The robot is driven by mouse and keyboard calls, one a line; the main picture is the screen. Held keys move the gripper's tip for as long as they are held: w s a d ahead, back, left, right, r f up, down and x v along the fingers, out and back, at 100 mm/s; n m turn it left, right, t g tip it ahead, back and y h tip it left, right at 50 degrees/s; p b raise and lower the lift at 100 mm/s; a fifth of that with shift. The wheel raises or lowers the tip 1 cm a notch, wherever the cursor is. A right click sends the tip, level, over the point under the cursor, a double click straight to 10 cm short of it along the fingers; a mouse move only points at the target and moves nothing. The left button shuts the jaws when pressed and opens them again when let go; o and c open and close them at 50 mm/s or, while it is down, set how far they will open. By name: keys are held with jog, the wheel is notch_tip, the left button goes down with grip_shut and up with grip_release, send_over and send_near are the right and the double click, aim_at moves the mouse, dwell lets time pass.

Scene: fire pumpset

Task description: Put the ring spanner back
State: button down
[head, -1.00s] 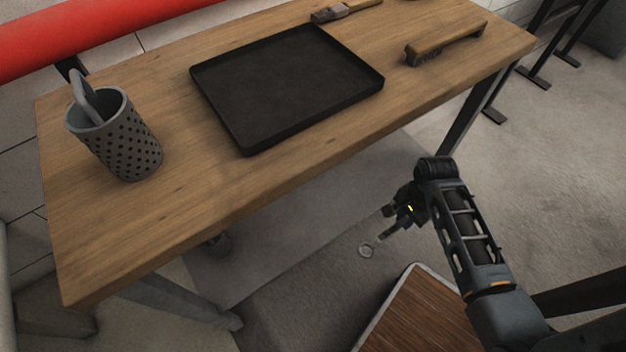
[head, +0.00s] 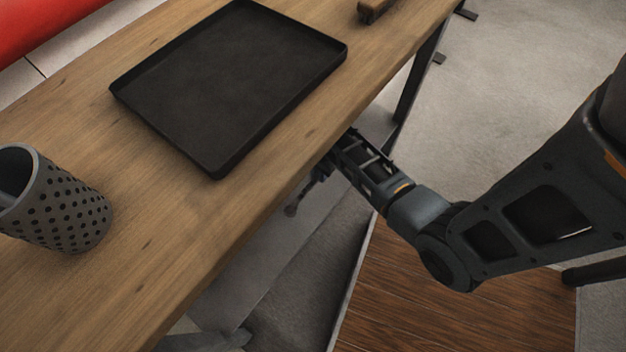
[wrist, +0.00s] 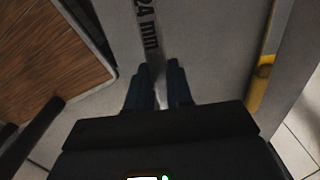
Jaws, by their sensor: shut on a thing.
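My gripper (head: 314,180) is below the front edge of the wooden table, partly hidden by it in the head view. In the wrist view my gripper's fingers (wrist: 159,78) are shut on the ring spanner (wrist: 147,28), a grey bar marked "24 mm" that runs out ahead of the fingertips. In the head view one end of the spanner (head: 291,210) shows just beneath the table edge, hanging downward; the rest is hidden. The spanner is clear of the table top.
The wooden table (head: 165,235) carries a black tray (head: 235,80) and, at the left, a perforated grey cup (head: 65,205) with a grey thing inside. A wooden-handled brush (head: 372,8) is partly in view at the top. A brown wooden panel (head: 440,300) lies below my arm.

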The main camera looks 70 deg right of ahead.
aim_at(314, 180)
jog(key=shift+w+a+f, duration=0.2)
jog(key=shift+w+f, duration=0.3)
jog(key=shift+w, duration=0.25)
jog(key=shift+f, duration=0.15)
jog(key=shift+f+b, duration=0.95)
jog(key=shift+f, duration=0.85)
jog(key=shift+f, duration=0.15)
jog(key=c, duration=1)
grip_release()
